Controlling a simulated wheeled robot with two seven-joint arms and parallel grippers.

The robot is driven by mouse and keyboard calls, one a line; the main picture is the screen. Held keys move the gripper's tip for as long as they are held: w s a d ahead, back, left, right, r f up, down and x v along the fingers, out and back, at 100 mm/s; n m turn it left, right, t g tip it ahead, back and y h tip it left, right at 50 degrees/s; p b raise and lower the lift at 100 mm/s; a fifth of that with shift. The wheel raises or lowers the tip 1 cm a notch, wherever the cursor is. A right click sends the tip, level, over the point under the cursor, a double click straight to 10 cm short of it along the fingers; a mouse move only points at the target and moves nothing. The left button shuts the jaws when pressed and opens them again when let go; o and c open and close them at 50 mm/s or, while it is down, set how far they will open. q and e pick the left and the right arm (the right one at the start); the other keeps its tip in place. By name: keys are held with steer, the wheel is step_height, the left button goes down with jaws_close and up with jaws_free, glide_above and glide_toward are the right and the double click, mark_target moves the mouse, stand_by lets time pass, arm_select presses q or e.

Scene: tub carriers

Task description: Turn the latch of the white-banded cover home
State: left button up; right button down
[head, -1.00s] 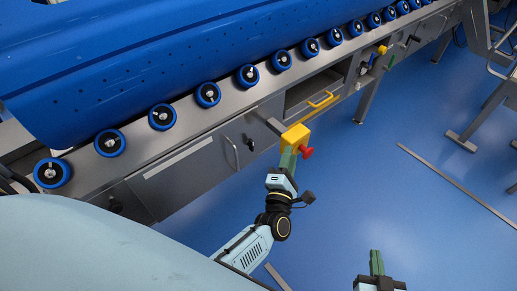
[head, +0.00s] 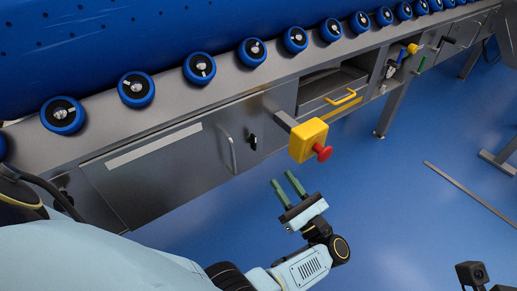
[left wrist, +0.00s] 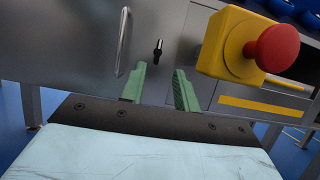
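The white-banded cover (head: 105,183) is a grey metal door on the front of the machine, with a white strip along its upper part. Its latch (head: 252,142) is a small black handle right of the bar handle, roughly upright. The latch (left wrist: 158,48) also shows in the left wrist view, just beyond the fingertips. My left gripper (head: 281,178) is open and empty, in front of the machine and lower right of the latch. In the left wrist view its green fingers (left wrist: 160,68) stand apart with a clear gap. My right gripper's fingers are out of view.
A yellow box with a red button (head: 309,140) juts out right of the latch, close to my left fingers. A curved bar handle (head: 228,152) is left of the latch. An open bay with a yellow handle (head: 341,98) is further right.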

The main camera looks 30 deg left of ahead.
mark_target(256, 140)
arm_select(q)
steer(key=x, duration=1.3)
steer(key=shift+w+a+r, duration=0.1)
jaws_close()
